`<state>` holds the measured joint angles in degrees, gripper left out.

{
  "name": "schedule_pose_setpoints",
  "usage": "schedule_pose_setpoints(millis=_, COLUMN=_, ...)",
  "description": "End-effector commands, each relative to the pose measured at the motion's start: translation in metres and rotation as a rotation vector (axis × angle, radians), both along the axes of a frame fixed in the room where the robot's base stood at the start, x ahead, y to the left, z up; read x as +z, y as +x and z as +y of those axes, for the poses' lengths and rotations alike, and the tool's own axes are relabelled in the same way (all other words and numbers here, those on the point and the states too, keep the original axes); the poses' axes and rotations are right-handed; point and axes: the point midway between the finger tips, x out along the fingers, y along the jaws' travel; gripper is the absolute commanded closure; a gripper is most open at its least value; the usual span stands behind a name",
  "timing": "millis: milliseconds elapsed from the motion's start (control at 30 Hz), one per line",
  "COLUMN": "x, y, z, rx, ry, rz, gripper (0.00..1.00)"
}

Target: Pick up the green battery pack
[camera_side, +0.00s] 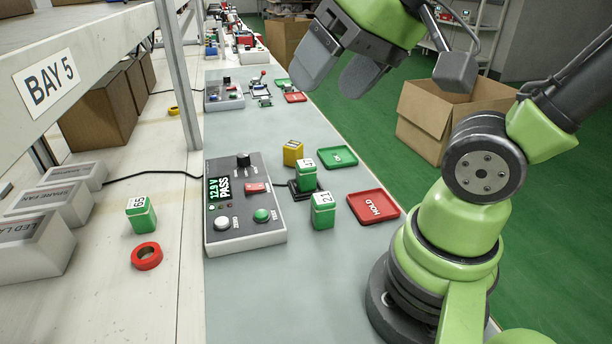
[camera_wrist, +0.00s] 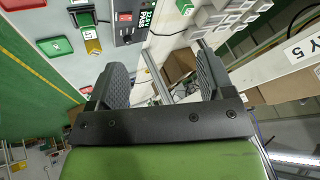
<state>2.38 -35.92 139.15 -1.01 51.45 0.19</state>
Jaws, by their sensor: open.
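A green battery pack (camera_side: 306,177) with a white top label sits on the small black cradle (camera_side: 291,190) beside the tester. A second green pack marked 21 (camera_side: 323,212) stands upright on the grey mat in front of it. A third, marked 65 (camera_side: 141,216), stands on the white bench left of the tester. A yellow pack (camera_side: 293,153) stands behind the cradle; it also shows in the wrist view (camera_wrist: 92,46). My gripper (camera_side: 325,86) is open and empty, high above the bench and beyond the packs. Its two fingers are spread in the wrist view (camera_wrist: 160,65).
The tester (camera_side: 244,233) reads 12.9 V PASS. A green tray (camera_side: 337,157) and a red HOLD tray (camera_side: 373,207) lie right of the packs. A red tape ring (camera_side: 147,256) lies near pack 65. A shelf post (camera_side: 178,75) rises at left.

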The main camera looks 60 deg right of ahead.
Motion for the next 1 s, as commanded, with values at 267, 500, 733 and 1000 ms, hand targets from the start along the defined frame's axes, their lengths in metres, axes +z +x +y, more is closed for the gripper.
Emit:
schedule_pose_setpoints(millis=267, x=-0.023, y=0.077, z=-0.052, rx=-0.151, ry=-0.04, rz=0.21, gripper=0.26)
schedule_pose_setpoints(millis=500, x=-0.082, y=0.128, z=-0.116, rx=-0.267, ry=-0.048, rz=0.393, gripper=0.26)
schedule_pose_setpoints(millis=733, x=-0.156, y=0.145, z=-0.171, rx=-0.35, ry=-0.031, rz=0.54, gripper=0.26)
schedule_pose_setpoints(millis=1000, x=-0.199, y=0.143, z=-0.192, rx=-0.379, ry=-0.02, rz=0.605, gripper=0.26)
